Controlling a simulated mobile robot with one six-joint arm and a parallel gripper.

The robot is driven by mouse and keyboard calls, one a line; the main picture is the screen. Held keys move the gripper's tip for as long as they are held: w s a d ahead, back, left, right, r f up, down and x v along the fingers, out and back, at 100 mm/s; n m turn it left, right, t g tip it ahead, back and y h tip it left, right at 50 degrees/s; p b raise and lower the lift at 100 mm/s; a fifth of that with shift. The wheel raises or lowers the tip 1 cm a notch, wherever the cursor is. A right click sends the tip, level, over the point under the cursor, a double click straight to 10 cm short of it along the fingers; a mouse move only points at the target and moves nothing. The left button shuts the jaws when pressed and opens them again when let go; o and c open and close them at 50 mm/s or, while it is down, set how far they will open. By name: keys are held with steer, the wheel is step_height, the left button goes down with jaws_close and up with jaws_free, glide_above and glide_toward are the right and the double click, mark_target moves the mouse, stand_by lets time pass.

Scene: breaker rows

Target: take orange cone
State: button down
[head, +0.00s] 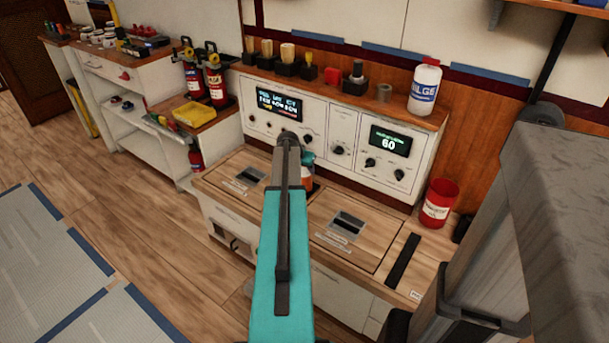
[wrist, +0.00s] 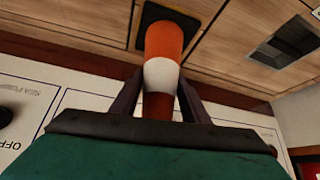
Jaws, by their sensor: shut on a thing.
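The orange cone (wrist: 165,42) has a white band and a dark square base. In the wrist view it fills the space between the two dark fingers of my gripper (wrist: 161,80), which is shut on it around the white band. The base is over the wooden counter top; I cannot tell whether it touches. In the head view my arm hides most of the cone, and only a small orange part (head: 307,184) shows to the right of the arm, below a bit of my gripper (head: 307,158).
A white control panel (head: 343,125) with screens and knobs stands behind the counter (head: 375,240). A red bin (head: 438,203) stands at its right end. A white bottle (head: 425,87) is on the shelf above. Fire extinguishers (head: 216,85) stand to the left.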

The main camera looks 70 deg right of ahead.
steer(key=shift+r, duration=0.1)
steer(key=shift+r+p, duration=0.4)
steer(key=shift+r, duration=4.55)
